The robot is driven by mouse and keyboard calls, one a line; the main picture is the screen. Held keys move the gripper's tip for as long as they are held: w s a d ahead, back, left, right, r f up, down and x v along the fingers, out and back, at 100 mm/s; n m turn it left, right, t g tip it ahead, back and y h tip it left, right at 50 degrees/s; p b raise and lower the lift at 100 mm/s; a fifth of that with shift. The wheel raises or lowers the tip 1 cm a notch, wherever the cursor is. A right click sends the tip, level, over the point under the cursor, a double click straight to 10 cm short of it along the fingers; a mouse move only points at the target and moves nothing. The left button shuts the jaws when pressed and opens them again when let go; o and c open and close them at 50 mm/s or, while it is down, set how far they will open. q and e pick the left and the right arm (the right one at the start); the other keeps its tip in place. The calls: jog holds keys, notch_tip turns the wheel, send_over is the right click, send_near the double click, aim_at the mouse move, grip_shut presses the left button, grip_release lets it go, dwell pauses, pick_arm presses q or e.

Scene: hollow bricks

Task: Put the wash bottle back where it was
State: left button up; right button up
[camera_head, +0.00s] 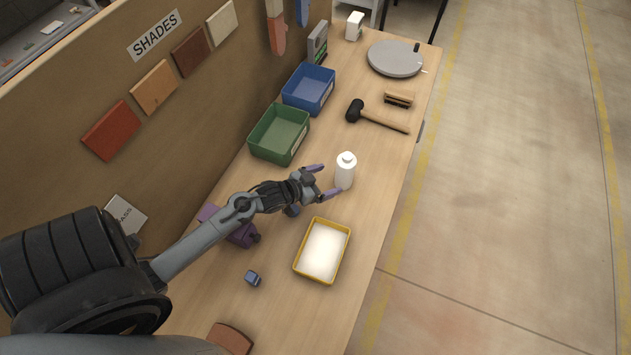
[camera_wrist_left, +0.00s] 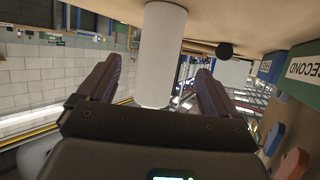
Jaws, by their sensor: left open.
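The white wash bottle (camera_head: 345,172) stands upright on the wooden bench, to the right of the green bin. My left gripper (camera_head: 331,179) is open, with its two purple fingers spread and pointing at the bottle. In the left wrist view the bottle (camera_wrist_left: 161,55) shows between the two fingers, with space on both sides. I cannot tell how deep between the fingertips it stands. My right gripper is not in view.
A yellow tray with white contents (camera_head: 297,268) lies near my gripper. Green (camera_head: 266,152) and blue (camera_head: 293,104) bins stand behind. A mallet (camera_head: 380,119), a brush (camera_head: 399,99) and a grey round turntable (camera_head: 395,58) lie farther along. A purple object (camera_head: 240,236) sits under my arm.

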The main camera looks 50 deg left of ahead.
pick_arm(q)
jog(key=s+d+r+g, duration=0.3)
jog(key=s+d+g, duration=0.2)
jog(key=s, duration=0.4)
jog(key=s+d+r+g+y, duration=0.1)
jog(key=s+d+r+g, duration=0.3)
jog(key=s+d, duration=0.4)
jog(key=shift+s+r+m+g, duration=0.15)
jog(key=shift+s+m+g, duration=0.2)
jog(key=shift+s, duration=0.85)
jog(key=shift+d, duration=0.1)
